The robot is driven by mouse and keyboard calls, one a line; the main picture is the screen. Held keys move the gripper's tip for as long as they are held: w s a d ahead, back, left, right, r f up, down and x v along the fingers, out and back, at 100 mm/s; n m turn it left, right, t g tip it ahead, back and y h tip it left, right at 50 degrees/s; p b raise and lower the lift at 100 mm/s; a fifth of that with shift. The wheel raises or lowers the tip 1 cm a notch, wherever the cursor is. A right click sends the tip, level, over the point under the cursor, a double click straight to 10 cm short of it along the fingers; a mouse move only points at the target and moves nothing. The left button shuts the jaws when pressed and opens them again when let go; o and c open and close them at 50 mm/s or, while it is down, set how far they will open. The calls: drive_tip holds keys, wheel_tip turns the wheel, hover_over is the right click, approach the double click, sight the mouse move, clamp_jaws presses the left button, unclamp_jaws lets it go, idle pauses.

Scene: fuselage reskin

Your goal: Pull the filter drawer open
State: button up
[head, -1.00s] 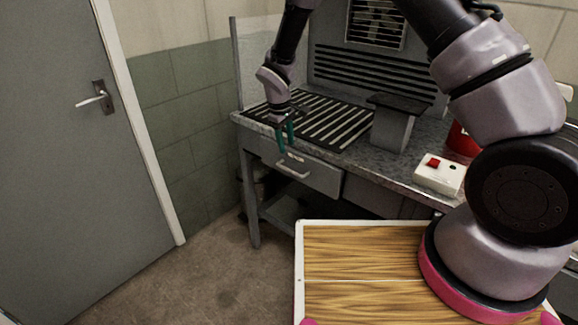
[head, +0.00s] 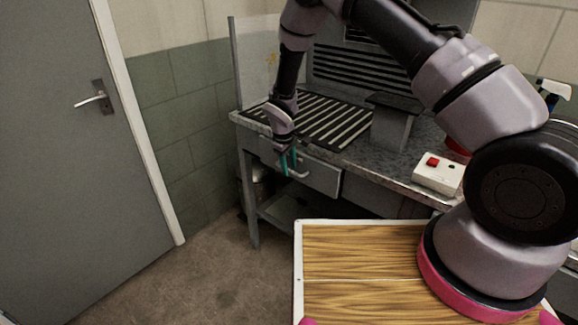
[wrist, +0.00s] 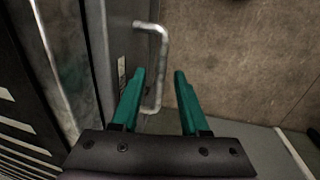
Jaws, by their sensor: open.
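The filter drawer (head: 322,178) is a grey drawer under the front edge of the workbench, and it looks shut. Its pale bar handle (head: 299,173) stands out from the drawer front. In the wrist view the handle (wrist: 163,55) runs up from between my fingertips. My gripper (head: 290,162) is in front of the drawer, at the handle's left end. In the wrist view my gripper (wrist: 160,75) has its two teal fingers apart, with the handle's near end between them, closer to the left finger. I cannot tell whether a finger touches the handle.
The workbench (head: 375,170) carries a slatted black grille, a grey block (head: 391,125) and a white box with a red button (head: 437,172). A grey door (head: 75,150) is at the left. The floor (head: 215,270) before the bench is clear there.

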clamp_jaws()
idle(1.3)
